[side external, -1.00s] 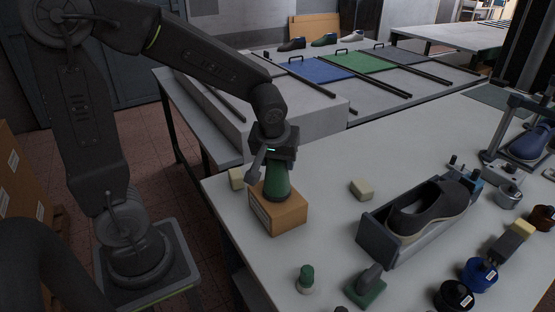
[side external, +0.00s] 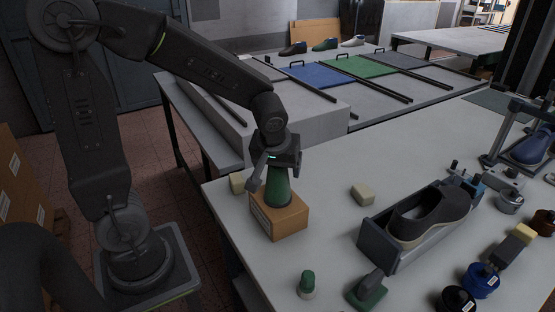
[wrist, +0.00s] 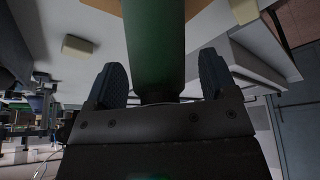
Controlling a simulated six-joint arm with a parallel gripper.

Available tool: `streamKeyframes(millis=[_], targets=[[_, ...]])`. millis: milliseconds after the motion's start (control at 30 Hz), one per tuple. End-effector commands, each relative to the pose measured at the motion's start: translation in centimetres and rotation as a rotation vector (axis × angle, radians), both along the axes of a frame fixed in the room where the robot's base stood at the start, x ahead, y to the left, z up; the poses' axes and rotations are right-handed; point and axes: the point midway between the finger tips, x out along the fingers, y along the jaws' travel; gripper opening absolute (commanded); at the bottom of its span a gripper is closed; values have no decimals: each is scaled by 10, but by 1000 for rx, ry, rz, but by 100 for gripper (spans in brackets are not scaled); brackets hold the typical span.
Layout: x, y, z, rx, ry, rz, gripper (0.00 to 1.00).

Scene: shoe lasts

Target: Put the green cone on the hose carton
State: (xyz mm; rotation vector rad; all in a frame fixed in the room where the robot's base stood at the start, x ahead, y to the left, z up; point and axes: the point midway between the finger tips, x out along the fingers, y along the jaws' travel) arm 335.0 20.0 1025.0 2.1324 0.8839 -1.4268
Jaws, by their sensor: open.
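The green cone (side external: 278,186) stands upright on top of the brown hose carton (side external: 284,222), near the left front of the grey table. My gripper (side external: 275,163) is directly above the cone, pointing down, with its jaws at the cone's upper part. In the wrist view the cone (wrist: 155,45) runs between the two open fingers (wrist: 163,82), with a visible gap on each side. A bit of the carton's top (wrist: 103,6) shows behind the cone. The cone's tip is hidden by my gripper in the side view.
A cream block (side external: 362,194) lies right of the carton; another (side external: 238,181) sits behind its left side. A grey tray (side external: 375,245) holds a dark shoe (side external: 430,218). A green-capped bottle (side external: 307,285) and a green-based tool (side external: 368,290) stand at the front.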

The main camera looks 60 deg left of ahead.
Motion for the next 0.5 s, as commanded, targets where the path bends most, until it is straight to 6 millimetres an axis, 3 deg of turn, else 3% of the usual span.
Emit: streamKeyframes(millis=[167,500], targets=[[-4,-5,20,1,-8,-1,79],[-23,-24,85,0,-7,-2,79]])
